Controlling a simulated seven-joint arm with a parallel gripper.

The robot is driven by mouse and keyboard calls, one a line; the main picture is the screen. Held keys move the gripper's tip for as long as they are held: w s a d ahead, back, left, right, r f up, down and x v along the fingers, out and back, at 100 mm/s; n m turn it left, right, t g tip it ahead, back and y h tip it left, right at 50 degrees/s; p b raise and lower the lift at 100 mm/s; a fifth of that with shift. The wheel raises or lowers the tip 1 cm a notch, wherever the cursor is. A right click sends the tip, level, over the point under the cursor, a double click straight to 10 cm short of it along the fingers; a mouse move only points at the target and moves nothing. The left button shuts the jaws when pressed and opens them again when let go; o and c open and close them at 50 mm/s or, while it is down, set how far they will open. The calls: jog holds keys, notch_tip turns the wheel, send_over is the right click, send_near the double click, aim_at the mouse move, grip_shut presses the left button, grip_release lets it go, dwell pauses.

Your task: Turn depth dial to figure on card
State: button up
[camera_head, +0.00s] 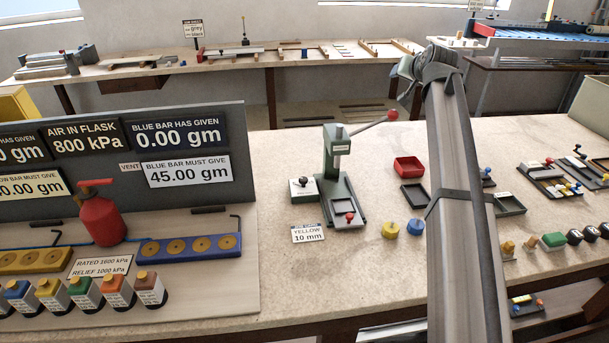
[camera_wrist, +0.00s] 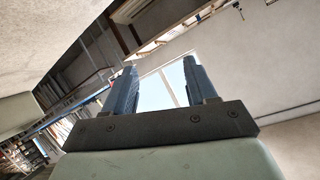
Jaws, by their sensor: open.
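A white box with a black knob on top (camera_head: 303,187), which looks like the depth dial, stands just left of a green press (camera_head: 337,170). Any figures on the dial are too small to read. A white card (camera_head: 308,233) lies on the bench in front of it and reads "YELLOW 10 mm". In the wrist view my gripper (camera_wrist: 158,76) is open and empty, its two dark fingers wide apart and pointing towards a window. In the head view the hand (camera_head: 404,72) is at the far end of my raised arm, well away from the dial.
The press has a red-ended lever (camera_head: 391,115) sticking out to the right. A yellow disc (camera_head: 390,230) and a blue disc (camera_head: 415,227) lie right of its base, with a red tray (camera_head: 408,167) behind. A panel with a red flask (camera_head: 100,215) fills the left.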

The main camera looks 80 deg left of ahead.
jog(key=s+f+n+h, duration=0.2)
jog(key=s+n, duration=0.1)
jog(key=s, duration=0.3)
jog(key=s+f+n+g+h, duration=0.1)
jog(key=s+f+n+h, duration=0.1)
jog(key=s, duration=0.4)
jog(key=s+a+f+n+g+h, duration=0.1)
jog(key=s+f+n, duration=0.2)
jog(key=s, duration=0.3)
jog(key=shift+f+n+h, duration=0.35)
jog(key=shift+n+h, duration=0.05)
jog(key=shift+n, duration=0.1)
jog(key=s+d+f+n+h, duration=0.2)
jog(key=s+f+n+h, duration=0.15)
jog(key=s, duration=0.35)
jog(key=n+h, duration=0.3)
jog(key=n, duration=0.1)
send_near(303, 178)
jog(key=shift+m, duration=0.25)
notch_tip(303, 178, down, 8)
jog(key=shift+s+f, duration=0.1)
jog(key=shift+f, duration=0.15)
jog(key=shift+c, duration=0.2)
jog(key=c, duration=1)
